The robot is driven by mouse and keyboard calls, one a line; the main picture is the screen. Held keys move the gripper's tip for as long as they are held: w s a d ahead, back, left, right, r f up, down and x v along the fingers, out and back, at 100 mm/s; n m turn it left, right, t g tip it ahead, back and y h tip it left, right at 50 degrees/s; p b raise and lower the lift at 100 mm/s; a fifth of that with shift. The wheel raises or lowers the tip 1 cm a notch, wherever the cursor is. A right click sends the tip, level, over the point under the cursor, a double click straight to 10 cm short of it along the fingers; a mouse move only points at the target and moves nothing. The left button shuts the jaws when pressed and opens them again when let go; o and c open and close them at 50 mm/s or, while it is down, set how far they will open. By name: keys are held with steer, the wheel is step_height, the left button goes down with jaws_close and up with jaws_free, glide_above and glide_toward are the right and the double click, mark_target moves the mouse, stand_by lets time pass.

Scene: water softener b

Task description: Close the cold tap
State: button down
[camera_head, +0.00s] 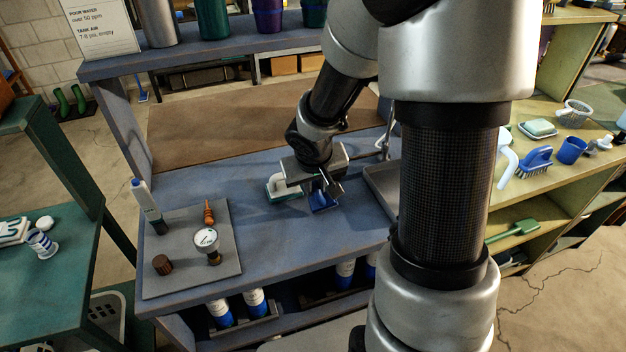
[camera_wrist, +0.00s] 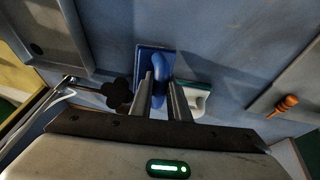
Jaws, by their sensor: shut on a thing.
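My gripper (camera_head: 322,190) points down over the blue bench. In the wrist view its two fingers (camera_wrist: 161,100) stand on either side of a rounded blue handle (camera_wrist: 160,68) and are shut on it. The handle rises from a flat blue base (camera_wrist: 142,62), which also shows below my gripper in the head view (camera_head: 322,203). A dark lobed knob (camera_wrist: 117,92) on a thin metal pipe (camera_wrist: 78,84) lies just left of the fingers in the wrist view, apart from them. I cannot tell which part is the cold tap; no label shows.
A green-and-white block (camera_head: 284,188) lies close beside my gripper. A grey tray or basin (camera_head: 377,190) is to its right. A grey board (camera_head: 180,270) with a gauge (camera_head: 206,240) and an orange tool (camera_head: 208,212) is front left. Bench between is clear.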

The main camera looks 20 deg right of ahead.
steer(key=shift+s+r, duration=0.1)
steer(key=shift+f, duration=0.2)
steer(key=c, duration=1.7)
jaws_free()
